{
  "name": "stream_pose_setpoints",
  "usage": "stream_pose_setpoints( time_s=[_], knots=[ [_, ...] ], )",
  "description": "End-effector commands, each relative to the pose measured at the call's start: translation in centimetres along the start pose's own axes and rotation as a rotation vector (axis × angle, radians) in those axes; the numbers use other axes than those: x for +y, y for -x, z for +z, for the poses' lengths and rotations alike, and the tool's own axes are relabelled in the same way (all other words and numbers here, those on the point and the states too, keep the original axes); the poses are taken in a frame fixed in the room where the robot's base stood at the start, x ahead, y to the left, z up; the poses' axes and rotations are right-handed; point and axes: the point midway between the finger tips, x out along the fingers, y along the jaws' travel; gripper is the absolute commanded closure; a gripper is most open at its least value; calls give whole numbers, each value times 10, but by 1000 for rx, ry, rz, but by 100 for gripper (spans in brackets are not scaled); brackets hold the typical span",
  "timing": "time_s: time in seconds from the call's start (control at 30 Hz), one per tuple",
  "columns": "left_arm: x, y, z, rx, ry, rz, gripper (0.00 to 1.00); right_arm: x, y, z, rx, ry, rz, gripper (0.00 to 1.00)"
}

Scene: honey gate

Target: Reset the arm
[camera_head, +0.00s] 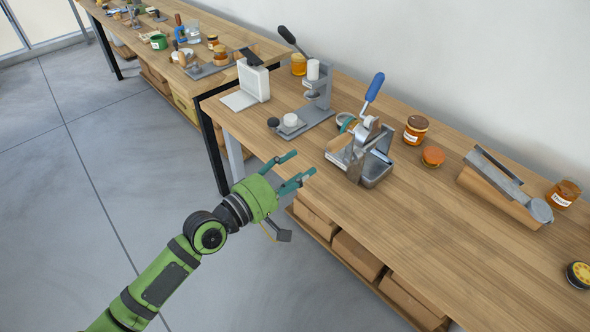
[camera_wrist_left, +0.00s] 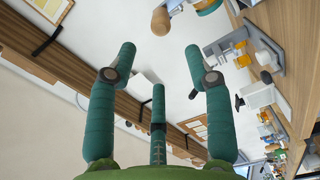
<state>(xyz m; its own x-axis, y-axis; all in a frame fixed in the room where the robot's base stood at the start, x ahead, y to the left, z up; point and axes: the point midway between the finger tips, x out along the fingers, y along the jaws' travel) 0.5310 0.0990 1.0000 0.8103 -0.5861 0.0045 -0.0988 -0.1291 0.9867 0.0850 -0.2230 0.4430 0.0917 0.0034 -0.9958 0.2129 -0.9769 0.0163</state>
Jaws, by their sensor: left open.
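My left gripper (camera_head: 300,168) is at the end of the green arm that comes in from the lower left in the head view. It hangs in the air in front of the table's front edge. Its teal fingers are spread and hold nothing. In the left wrist view the gripper (camera_wrist_left: 160,75) shows its fingers apart, with only the room between them. My right gripper is not in view.
The wooden table (camera_head: 450,240) holds a metal press with a blue handle (camera_head: 372,88), a grey lever stand (camera_head: 318,92), a white box (camera_head: 253,82), honey jars (camera_head: 415,130) and a grey sloped tool (camera_head: 500,180). Cardboard boxes (camera_head: 357,255) sit on the shelf below. Open floor lies left.

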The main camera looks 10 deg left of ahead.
Motion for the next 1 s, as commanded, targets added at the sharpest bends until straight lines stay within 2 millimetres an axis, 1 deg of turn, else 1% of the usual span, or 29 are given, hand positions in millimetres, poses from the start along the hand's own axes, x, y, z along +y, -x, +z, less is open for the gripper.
stream_pose_setpoints(
  time_s=[0.33, 0.4, 0.47, 0.57, 0.6, 0.67, 0.7, 0.77, 0.8, 0.87, 0.9, 0.97, 1.0],
  knots=[
    [-1, 0, 0, 0, 0, -2, 49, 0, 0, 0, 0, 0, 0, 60],
    [-8, 0, -2, 8, -8, -16, 49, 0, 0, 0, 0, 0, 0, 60],
    [-25, 0, -5, 23, -28, -47, 49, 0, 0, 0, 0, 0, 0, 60],
    [-75, 5, -14, 60, -93, -147, 49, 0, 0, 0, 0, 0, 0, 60],
    [-102, 10, -17, 75, -130, -202, 49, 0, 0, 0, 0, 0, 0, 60],
    [-147, 20, -19, 89, -192, -296, 49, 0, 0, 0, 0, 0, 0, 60],
    [-176, 30, -19, 93, -235, -360, 49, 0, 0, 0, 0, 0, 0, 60],
    [-220, 47, -16, 86, -298, -458, 49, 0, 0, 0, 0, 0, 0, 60],
    [-247, 59, -12, 74, -339, -521, 49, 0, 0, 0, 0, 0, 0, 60],
    [-287, 81, -3, 47, -398, -616, 49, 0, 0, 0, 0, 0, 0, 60],
    [-313, 98, 4, 23, -437, -678, 49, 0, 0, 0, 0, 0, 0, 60],
    [-348, 123, 17, -23, -491, -766, 49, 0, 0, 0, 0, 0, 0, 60],
    [-371, 142, 28, -61, -525, -823, 49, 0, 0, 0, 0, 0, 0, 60]
  ],
)
